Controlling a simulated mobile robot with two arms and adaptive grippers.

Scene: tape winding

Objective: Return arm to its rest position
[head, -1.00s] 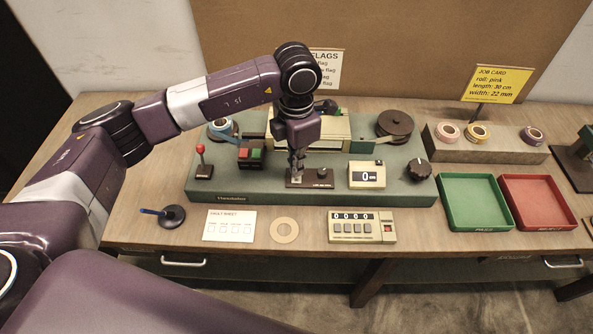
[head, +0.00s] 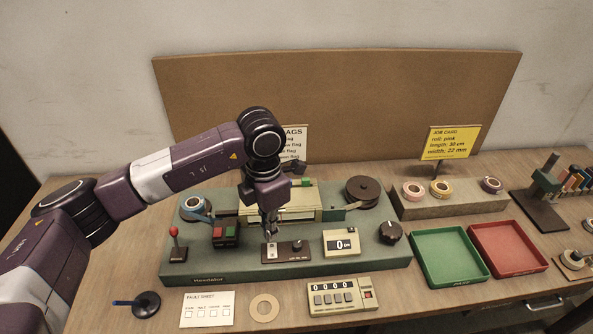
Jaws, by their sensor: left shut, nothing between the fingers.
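My left arm reaches in from the left over the green winding machine (head: 190,262). My left gripper (head: 270,229) points down, shut and empty. It is just above and behind a small dark panel (head: 285,256) with a light switch plate (head: 271,250) and a knob. I cannot tell a small gap from contact there. A blue tape roll (head: 192,204) sits at the machine's left and a dark reel (head: 362,190) at its right. The forearm and gripper hide part of the machine's middle. My right gripper is not in view.
A red-knobbed lever (head: 174,240), a red-and-green button box (head: 226,233) and a counter display (head: 341,243) stand near the gripper. Green (head: 450,280) and red (head: 508,269) trays lie right. A keypad counter (head: 340,297) lies in front. Air above the machine is open.

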